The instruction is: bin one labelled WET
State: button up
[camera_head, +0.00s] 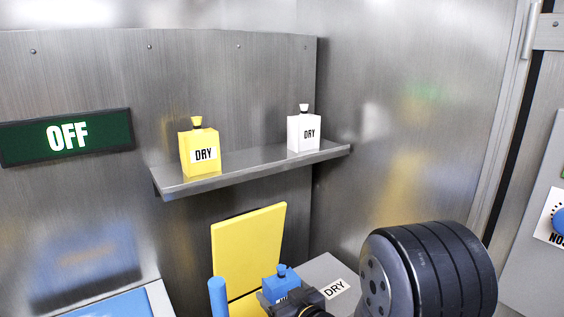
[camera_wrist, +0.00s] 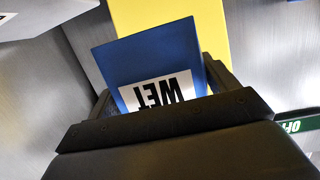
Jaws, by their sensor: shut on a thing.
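A blue bottle (camera_head: 281,284) with a blue cap is in my gripper (camera_wrist: 165,98). In the wrist view the blue bottle (camera_wrist: 145,58) shows a white label reading WET, upside down in the picture, between the two dark fingers. In the head view the bottle is upright in front of a yellow upright panel (camera_head: 248,250), which looks like a raised lid. More yellow shows below the panel; any bin opening there is mostly hidden by the bottle and my arm. My gripper is shut on the bottle.
A yellow bottle (camera_head: 199,150) and a white bottle (camera_head: 303,131), both labelled DRY, stand on a metal wall shelf (camera_head: 240,172). A grey surface labelled DRY (camera_head: 335,289) lies right of the blue bottle. A blue post (camera_head: 217,297) stands left. A green sign (camera_head: 67,136) reads OFF.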

jog(key=shift+f+b, duration=1.5)
jog(key=shift+f, duration=1.3)
jog(key=o, duration=1)
jog(key=shift+c, duration=0.2)
jog(key=v, duration=1.1)
jog(key=shift+w+a+r, duration=0.1)
